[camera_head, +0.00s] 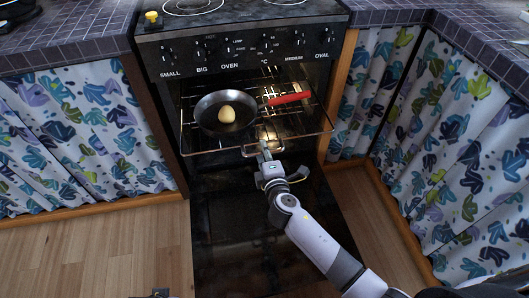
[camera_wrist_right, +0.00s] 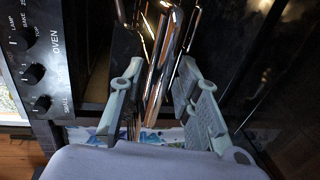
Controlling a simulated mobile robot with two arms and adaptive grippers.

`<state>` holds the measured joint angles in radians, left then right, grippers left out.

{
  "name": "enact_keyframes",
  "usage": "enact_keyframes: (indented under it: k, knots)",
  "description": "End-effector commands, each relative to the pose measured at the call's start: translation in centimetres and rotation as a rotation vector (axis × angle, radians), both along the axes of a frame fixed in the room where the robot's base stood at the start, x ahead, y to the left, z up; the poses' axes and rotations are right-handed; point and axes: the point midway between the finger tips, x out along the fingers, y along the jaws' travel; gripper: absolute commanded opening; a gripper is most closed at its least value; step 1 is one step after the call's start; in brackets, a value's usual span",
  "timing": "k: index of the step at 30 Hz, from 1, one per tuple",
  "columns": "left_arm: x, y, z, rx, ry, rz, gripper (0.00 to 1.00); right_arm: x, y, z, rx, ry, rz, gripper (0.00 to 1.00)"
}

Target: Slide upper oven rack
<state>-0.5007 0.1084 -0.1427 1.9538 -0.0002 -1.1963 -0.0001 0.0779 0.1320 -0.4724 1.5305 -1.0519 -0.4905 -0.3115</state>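The upper oven rack (camera_head: 315,128) is a wire rack sticking out of the open oven. It carries a dark pan (camera_head: 208,122) holding a pale yellow rounded item (camera_head: 227,114), and the pan's red handle (camera_head: 289,98) points right. My right gripper (camera_head: 262,150) is at the middle of the rack's front edge, by a small wire loop. In the right wrist view, shiny rack bars (camera_wrist_right: 160,65) run between the two fingers of the gripper (camera_wrist_right: 162,75). Whether both fingers press on the bars is unclear.
The oven door (camera_head: 225,225) lies open and low in front, beneath my right arm. The control panel (camera_head: 240,52) with knobs is above the rack. Patterned curtains (camera_head: 85,140) flank the oven. Wooden floor (camera_head: 85,255) is clear at the left.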

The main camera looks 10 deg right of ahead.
Motion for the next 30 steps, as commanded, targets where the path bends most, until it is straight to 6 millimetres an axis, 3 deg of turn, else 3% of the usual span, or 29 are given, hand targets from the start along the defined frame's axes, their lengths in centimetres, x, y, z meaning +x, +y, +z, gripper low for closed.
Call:
enact_keyframes:
  k: [13,30]
  knots:
    - [-0.01,-0.03,-0.02,-0.001,0.0,0.0,0.32,-0.03,0.0,-0.01,0.0,0.0,0.0,0.0]
    - [0.0,-0.03,-0.04,-0.001,-0.001,0.0,0.32,-0.05,-0.01,-0.05,-0.001,0.001,0.0,0.0]
